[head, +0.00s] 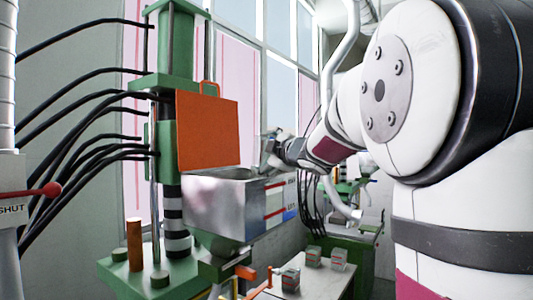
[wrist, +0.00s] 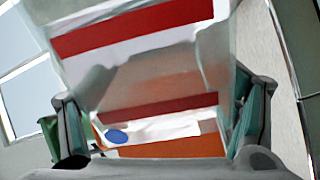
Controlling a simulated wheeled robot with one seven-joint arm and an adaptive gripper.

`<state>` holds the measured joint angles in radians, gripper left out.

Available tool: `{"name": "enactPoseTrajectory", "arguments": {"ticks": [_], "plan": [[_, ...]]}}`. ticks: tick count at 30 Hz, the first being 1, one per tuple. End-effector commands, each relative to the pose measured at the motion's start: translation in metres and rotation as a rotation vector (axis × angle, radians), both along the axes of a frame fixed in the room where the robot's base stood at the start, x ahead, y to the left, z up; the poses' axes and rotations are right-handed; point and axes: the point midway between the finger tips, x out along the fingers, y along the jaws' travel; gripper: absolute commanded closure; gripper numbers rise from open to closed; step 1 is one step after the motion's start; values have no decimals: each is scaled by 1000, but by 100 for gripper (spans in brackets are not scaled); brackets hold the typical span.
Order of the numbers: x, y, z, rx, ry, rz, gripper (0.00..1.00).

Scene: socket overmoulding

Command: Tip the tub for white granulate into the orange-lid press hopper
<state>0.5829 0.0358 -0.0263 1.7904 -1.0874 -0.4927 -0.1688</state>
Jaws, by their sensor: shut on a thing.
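The press hopper (head: 225,203) is a shiny metal box on the green press in the head view. Its orange lid (head: 207,130) stands upright, so the top is open. My gripper (head: 270,148) is at the hopper's upper right rim. In the wrist view my gripper (wrist: 160,95) has a finger on each side of a pale tub (wrist: 190,72) and is shut on it. Red bands and a white label with a blue spot show there. The tub is not clearly visible in the head view, and its contents cannot be made out.
The green press column (head: 175,60) and black hoses (head: 80,110) stand at left. A small table (head: 315,284) with several grey blocks is below right of the hopper. A red-knobbed lever (head: 50,189) is at far left. Windows are behind.

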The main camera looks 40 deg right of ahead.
Motion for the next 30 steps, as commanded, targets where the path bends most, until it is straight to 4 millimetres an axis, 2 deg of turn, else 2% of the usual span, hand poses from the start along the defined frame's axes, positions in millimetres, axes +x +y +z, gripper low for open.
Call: {"name": "enactPoseTrajectory", "arguments": {"ticks": [30], "plan": [[0, 8, 7, 13, -14, 1, 78]]}}
